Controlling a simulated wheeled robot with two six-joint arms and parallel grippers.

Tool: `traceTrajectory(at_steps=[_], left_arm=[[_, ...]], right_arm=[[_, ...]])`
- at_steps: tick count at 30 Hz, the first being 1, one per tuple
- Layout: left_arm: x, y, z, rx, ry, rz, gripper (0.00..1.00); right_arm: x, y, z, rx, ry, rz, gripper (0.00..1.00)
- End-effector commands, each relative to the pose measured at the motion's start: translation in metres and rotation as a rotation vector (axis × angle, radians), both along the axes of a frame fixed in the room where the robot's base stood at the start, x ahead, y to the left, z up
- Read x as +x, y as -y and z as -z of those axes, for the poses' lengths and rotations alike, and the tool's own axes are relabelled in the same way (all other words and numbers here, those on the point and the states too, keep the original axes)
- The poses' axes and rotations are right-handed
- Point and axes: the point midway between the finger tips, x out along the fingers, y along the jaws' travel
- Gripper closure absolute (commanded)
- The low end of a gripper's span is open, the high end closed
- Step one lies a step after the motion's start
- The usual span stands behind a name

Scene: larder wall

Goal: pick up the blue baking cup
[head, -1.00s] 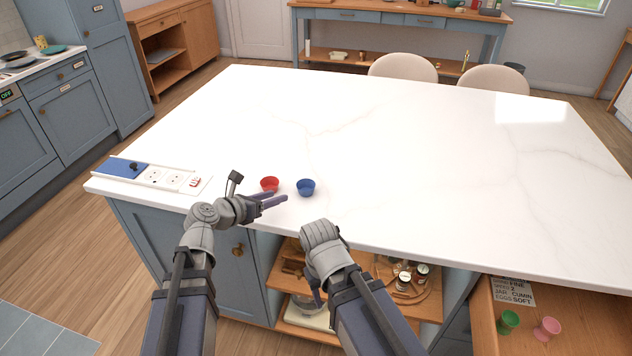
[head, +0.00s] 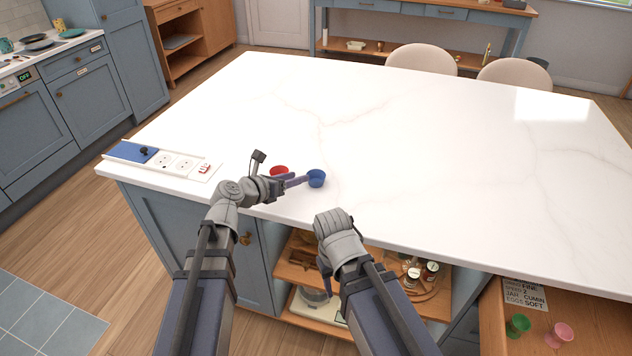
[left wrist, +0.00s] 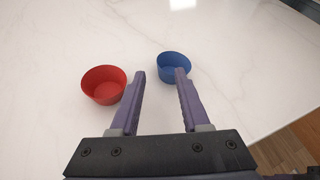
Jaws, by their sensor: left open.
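The blue baking cup (head: 316,179) stands upright on the white worktop near its front edge; it also shows in the left wrist view (left wrist: 172,67). My left gripper (head: 297,180) is open and empty, low over the worktop, its fingers pointing toward the blue cup. In the left wrist view the right fingertip overlaps the cup's near side; I cannot tell whether it touches. The left finger lies between the two cups. My right gripper (head: 326,272) points down in front of the island, its jaws mostly hidden by its wrist.
A red cup (left wrist: 104,85) stands just left of the left gripper's fingers; it also shows in the head view (head: 279,171). A white tray with a blue part (head: 130,152) lies at the worktop's left end. The worktop beyond the cups is clear.

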Motion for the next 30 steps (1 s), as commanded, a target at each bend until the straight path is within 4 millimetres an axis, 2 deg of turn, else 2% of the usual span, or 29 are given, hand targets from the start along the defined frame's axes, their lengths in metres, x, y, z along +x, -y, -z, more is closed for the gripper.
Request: traceTrajectory(at_steps=[10,18,30], left_arm=[[0.035,0.027,0.017,0.001,0.001,0.002,0.54],[0.036,0.029,0.016,0.000,0.000,0.000,0.55],[0.035,0.029,0.016,0.001,0.001,0.000,1.00]], right_arm=[[0.000,0.000,0.017,0.000,0.000,0.000,0.50],[0.000,0.000,0.016,0.000,0.000,0.000,0.50],[0.000,0.000,0.016,0.000,0.000,0.000,0.50]])
